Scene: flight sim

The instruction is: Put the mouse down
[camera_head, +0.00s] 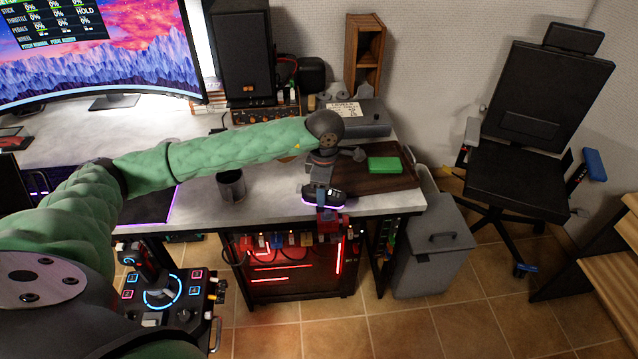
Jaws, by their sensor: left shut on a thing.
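The mouse (325,196) is dark with a purple glow along its lower edge. It is at the front right part of the desk (282,196), near the front edge. My left gripper (321,182) is above the mouse at the end of the green-sleeved arm and is shut on it. The fingertips are small and partly hidden. I cannot tell whether the mouse touches the desk top. My right gripper is not in view.
A dark mug (231,186) stands left of the mouse. A brown board (375,182) with a green block (385,164) lies to the right. A speaker (241,58) stands behind. A bin (432,250) and office chair (525,130) are right of the desk.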

